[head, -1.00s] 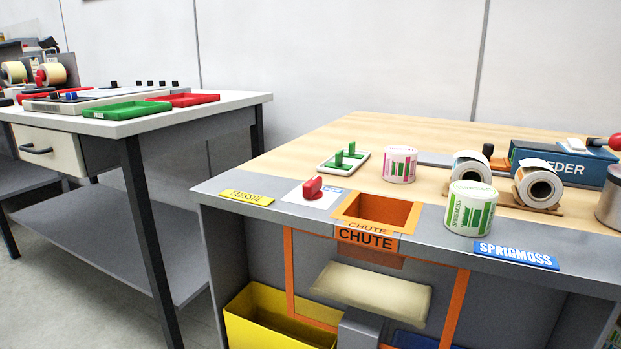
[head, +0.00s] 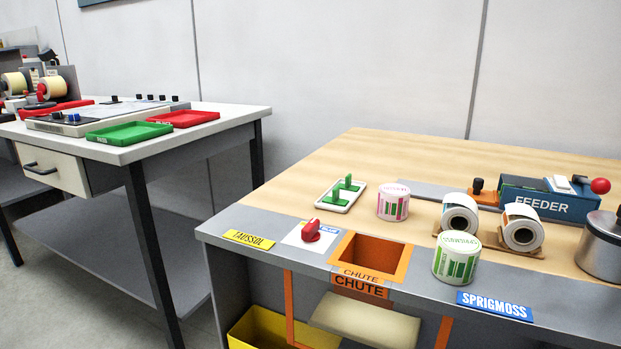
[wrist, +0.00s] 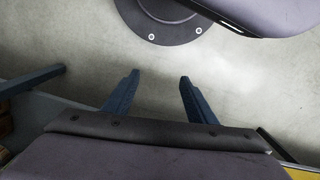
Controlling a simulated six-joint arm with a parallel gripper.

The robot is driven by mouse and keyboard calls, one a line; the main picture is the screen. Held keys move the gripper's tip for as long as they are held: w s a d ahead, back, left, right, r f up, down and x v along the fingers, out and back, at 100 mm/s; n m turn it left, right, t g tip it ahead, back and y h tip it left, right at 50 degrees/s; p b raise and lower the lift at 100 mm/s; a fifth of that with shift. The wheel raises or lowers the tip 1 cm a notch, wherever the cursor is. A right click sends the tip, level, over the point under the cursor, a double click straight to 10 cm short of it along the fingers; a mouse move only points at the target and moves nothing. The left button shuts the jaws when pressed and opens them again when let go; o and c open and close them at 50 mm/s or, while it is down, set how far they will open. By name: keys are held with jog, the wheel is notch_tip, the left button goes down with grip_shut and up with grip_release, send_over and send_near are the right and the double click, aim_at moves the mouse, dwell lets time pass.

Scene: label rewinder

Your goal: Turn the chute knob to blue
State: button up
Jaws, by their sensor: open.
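The chute knob (head: 311,231) is red and sits on a white plate (head: 293,238) on the grey front strip of the wooden-topped bench. A small blue label (head: 329,232) shows on the plate at the knob's right; I cannot tell exactly which way the knob points. The orange-framed chute opening (head: 400,268) is just right of the plate, with CHUTE signs (head: 360,287) at its front. My gripper (wrist: 159,76) shows in the wrist view, open and empty, above the pale floor and away from the knob. It is not in the head view.
A metal can (head: 601,250) and the blue feeder (head: 549,200) are at right. A yellow bin (head: 262,328) is below.

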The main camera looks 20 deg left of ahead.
jog(key=s+a+r+n+g+p, duration=0.1)
jog(key=s+a+r+n+p, duration=0.15)
jog(key=r+p, duration=0.8)
jog(key=s+a+r+n+g+p, duration=0.15)
jog(key=a+r+n+p, duration=0.4)
jog(key=r, duration=0.75)
jog(key=w+a+r+t+y+p, duration=0.2)
jog(key=w+a+r+y, duration=0.15)
jog(key=a+r, duration=0.6)
jog(key=w+a+r+t+y+p, duration=0.25)
jog(key=a+r+y, duration=0.25)
jog(key=a+r, duration=0.45)
jog(key=w+a+r+n+h+p, duration=0.2)
jog(key=w+p, duration=0.1)
jog(key=p, duration=0.5)
jog(key=w+a+r+n+g+h+p, duration=0.1)
jog(key=w+a+r+n+h+p, duration=0.1)
jog(key=p, duration=0.6)
jog(key=w+a+r+n+h+p, duration=0.2)
jog(key=w+p, duration=0.3)
jog(key=p, duration=0.3)
jog(key=shift+r+g+h, duration=0.2)
jog(key=shift+g+h, duration=0.1)
jog(key=shift+h, duration=0.35)
jog(key=shift+w+a+f+n+h+p, duration=0.15)
jog(key=shift+w+n+h+p, duration=0.35)
jog(key=shift+p, duration=0.55)
jog(key=shift+w+a+f+p, duration=0.2)
jog(key=shift+w+p, duration=0.1)
jog(key=shift+p, duration=0.1)
